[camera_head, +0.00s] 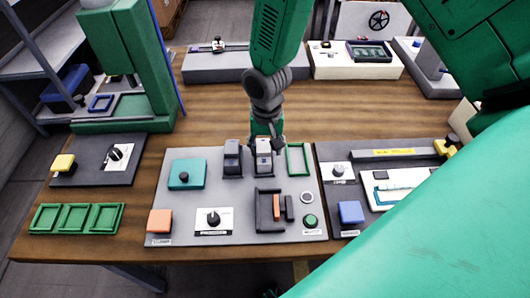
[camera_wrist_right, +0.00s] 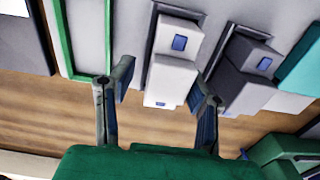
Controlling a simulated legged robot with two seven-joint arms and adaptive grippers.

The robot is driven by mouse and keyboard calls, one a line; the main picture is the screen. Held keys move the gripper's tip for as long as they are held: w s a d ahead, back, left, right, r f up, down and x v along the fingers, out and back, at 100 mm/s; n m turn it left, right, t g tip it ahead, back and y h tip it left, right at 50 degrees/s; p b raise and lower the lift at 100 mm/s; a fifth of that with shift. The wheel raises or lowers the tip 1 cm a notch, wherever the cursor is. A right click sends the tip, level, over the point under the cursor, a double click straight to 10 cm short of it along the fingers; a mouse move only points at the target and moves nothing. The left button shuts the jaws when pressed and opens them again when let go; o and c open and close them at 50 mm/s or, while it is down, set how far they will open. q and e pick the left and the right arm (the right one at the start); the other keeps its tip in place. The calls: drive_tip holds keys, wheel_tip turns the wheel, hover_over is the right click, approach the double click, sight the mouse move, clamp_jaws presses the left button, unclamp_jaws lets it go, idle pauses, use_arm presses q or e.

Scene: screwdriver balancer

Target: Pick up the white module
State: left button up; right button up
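The white module (camera_head: 263,158) stands in a slot on the grey panel, right beside a dark grey module (camera_head: 232,160). In the right wrist view the white module (camera_wrist_right: 174,72) shows blue patches on its top and near face. My right gripper (camera_head: 267,134) comes down from the back and is at the module's far side. In the wrist view the right gripper (camera_wrist_right: 163,82) is open, one finger on each side of the white module's near end, with gaps visible. Whether any finger touches it is unclear. My left gripper is not in view.
An empty green frame (camera_head: 299,159) is right of the white module. The grey panel (camera_head: 180,228) also bears a teal block (camera_head: 187,174), a knob plate (camera_head: 213,221) and a black holder (camera_head: 268,209). Green trays (camera_head: 77,217) lie at left. Bare wood lies behind the panel.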

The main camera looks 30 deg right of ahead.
sight(263, 147)
drive_tip(key=c, duration=0.7)
drive_tip(key=shift+w+a+r, duration=0.1)
drive_tip(key=shift+a+r, duration=0.1)
drive_tip(key=shift+a, duration=0.45)
clamp_jaws()
drive_tip(key=r, duration=0.9)
drive_tip(key=shift+d+r, duration=0.15)
drive_tip(key=shift+d, duration=0.1)
drive_tip(key=shift+r, duration=0.25)
drive_tip(key=shift+a, duration=0.1)
